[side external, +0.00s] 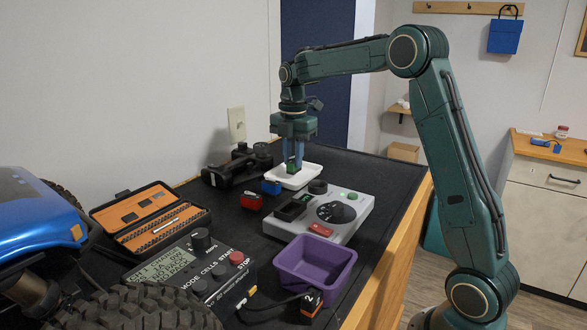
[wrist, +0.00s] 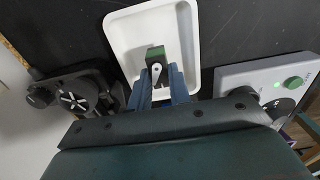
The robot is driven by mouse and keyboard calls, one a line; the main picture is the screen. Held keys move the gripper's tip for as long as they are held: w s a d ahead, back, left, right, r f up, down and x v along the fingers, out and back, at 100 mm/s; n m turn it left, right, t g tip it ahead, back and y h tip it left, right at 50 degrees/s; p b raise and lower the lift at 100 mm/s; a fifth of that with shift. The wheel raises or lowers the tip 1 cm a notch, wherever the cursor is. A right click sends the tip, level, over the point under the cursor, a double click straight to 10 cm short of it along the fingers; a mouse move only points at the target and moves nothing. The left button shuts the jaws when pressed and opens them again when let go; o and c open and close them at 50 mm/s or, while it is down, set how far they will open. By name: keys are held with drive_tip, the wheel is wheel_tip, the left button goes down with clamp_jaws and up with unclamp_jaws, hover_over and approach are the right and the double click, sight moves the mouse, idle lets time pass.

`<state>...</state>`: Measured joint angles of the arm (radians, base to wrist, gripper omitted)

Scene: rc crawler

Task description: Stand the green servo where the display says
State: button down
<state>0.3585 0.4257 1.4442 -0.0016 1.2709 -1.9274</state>
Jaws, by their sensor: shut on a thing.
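The green servo (side external: 292,169) is between the fingers of my gripper (side external: 293,163), over the white tray (side external: 313,178). In the wrist view, the servo (wrist: 155,52) shows a green end and a white horn between the blue fingertips of my gripper (wrist: 166,82), with the tray (wrist: 124,31) behind it. I cannot tell whether the servo touches the tray. A display (side external: 162,266) on the dark charger at front left carries text too small to read. A grey console (side external: 345,222) with a dial, a dark slot and a red button stands in front of the tray.
A blue servo (side external: 271,187) and a red servo (side external: 251,201) stand left of the tray. A purple bin (side external: 316,266), an open tool case (side external: 150,217), a black device (side external: 237,166) and a small orange-black item (side external: 311,302) are around. The blue crawler (side external: 38,225) fills the left front.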

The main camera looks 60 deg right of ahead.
sight(293, 160)
drive_tip(key=shift+f, duration=0.6)
drive_tip(key=shift+f, duration=0.15)
drive_tip(key=c, duration=1.3)
unclamp_jaws()
wheel_tip(293, 160, up, 12)
drive_tip(key=shift+r, duration=0.2)
